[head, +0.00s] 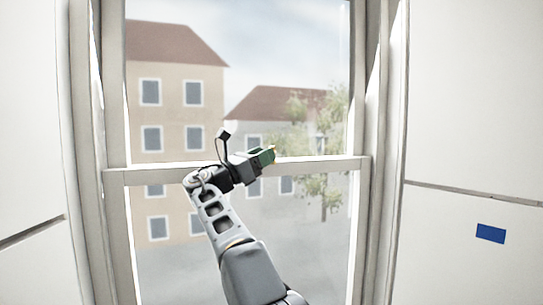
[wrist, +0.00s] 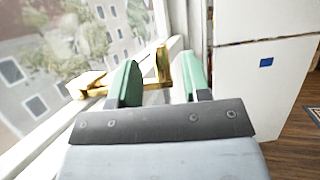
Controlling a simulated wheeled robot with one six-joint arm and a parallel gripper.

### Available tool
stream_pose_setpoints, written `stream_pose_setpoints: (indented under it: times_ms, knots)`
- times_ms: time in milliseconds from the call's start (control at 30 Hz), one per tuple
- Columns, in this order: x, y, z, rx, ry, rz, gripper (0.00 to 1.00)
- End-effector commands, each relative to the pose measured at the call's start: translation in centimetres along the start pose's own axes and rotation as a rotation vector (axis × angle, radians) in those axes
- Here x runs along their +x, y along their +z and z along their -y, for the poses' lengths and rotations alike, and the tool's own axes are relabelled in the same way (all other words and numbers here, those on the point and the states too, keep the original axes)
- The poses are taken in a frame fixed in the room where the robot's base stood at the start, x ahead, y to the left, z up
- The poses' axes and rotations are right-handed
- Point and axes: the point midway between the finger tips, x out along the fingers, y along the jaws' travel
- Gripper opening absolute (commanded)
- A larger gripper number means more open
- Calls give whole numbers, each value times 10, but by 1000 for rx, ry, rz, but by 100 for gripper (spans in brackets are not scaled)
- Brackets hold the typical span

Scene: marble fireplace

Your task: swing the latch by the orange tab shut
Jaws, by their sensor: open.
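A gold-coloured window latch (wrist: 163,66) sits on the white rail in the wrist view. One upright part of it shows between my fingertips, and another gold part lies left of my left finger. I cannot pick out a separate orange tab. My gripper (wrist: 158,76) is open, with its two green fingers on either side of the upright part; I cannot tell whether they touch it. In the head view my gripper (head: 268,157) is at the window's middle rail, and only a tiny yellow bit of the latch shows beside its tip. My fingers hide some of the latch.
The window's middle rail (head: 325,166) runs across between white side frames, with glass above and below. White wall panels stand on both sides; the right one bears a blue patch (head: 490,233). A wooden floor (wrist: 306,130) shows at right in the wrist view.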

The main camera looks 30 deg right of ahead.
Motion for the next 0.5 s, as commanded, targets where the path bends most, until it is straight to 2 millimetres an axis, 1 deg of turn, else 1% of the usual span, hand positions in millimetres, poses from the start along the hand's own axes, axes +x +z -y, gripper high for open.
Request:
stream_pose_setpoints:
  times_ms: [33, 200, 400, 500]
  knots:
    - [-14, -3, 0, 2, 3, 0, 43]
    - [-49, -3, 0, 1, 3, -1, 43]
    - [-80, -2, 0, 0, 1, 0, 43]
    - [-90, -1, 0, 0, 1, 0, 43]
